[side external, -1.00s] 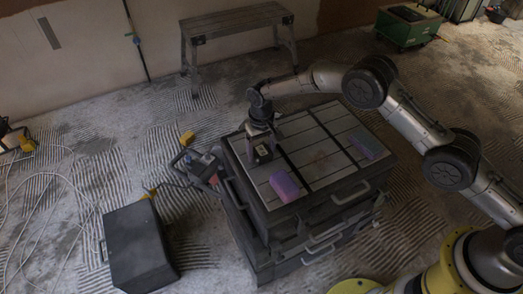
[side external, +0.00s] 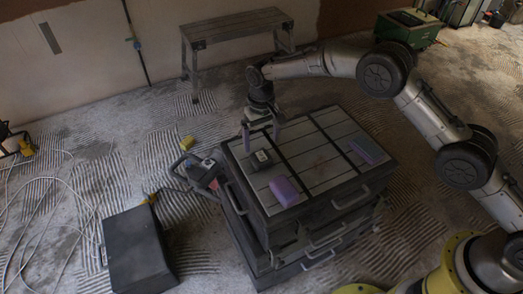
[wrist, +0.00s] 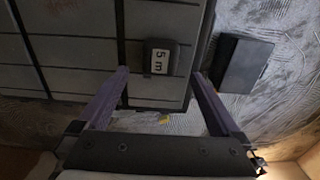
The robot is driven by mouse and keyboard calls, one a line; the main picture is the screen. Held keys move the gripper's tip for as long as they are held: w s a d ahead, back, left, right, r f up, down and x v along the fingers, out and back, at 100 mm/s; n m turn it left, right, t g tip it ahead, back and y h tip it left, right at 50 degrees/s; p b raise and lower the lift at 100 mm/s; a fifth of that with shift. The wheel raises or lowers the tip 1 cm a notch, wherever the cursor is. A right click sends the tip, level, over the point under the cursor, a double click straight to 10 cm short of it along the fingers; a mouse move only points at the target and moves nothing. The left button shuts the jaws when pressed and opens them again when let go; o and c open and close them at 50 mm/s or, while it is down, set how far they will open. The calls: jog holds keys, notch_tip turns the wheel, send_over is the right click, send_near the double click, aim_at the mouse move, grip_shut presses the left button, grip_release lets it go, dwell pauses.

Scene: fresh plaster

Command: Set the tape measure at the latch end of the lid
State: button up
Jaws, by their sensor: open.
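The tape measure (side external: 262,159) is a small black block with a white "5 m" label. It rests on the left part of the panelled grey lid (side external: 318,150) of the dark tool chest, near its left edge. In the wrist view the tape measure (wrist: 161,57) lies close to the lid's edge. My gripper (side external: 261,134) is open and empty just above it, with purple fingers spread apart and clear of it. The fingers (wrist: 160,76) also show in the wrist view, on either side of the tape measure's line. I cannot clearly make out the latch.
A purple block (side external: 285,190) lies on the lid near the front corner, and a blue-purple block (side external: 367,150) lies towards the right edge. The middle of the lid is bare. A black case (side external: 138,250) stands on the floor at left, and a step bench (side external: 237,27) stands behind.

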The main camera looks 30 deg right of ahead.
jog(key=shift+r, duration=2.35)
notch_tip(320, 180, up, 14)
jog(key=t, duration=0.1)
send_over(262, 156)
jog(key=s+d, duration=0.5)
jog(key=d, duration=0.2)
jog(key=s+d+r+t, duration=0.2)
jog(key=s+d+r, duration=0.5)
jog(key=s+r, duration=0.25)
jog(key=s+d+f+t, duration=0.1)
jog(key=s+d, duration=0.3)
jog(key=s, duration=0.8)
jog(key=s+d+f+t, duration=0.1)
jog(key=s+d, duration=0.2)
jog(key=s, duration=1)
jog(key=shift+d+t, duration=0.3)
jog(key=shift+d, duration=0.1)
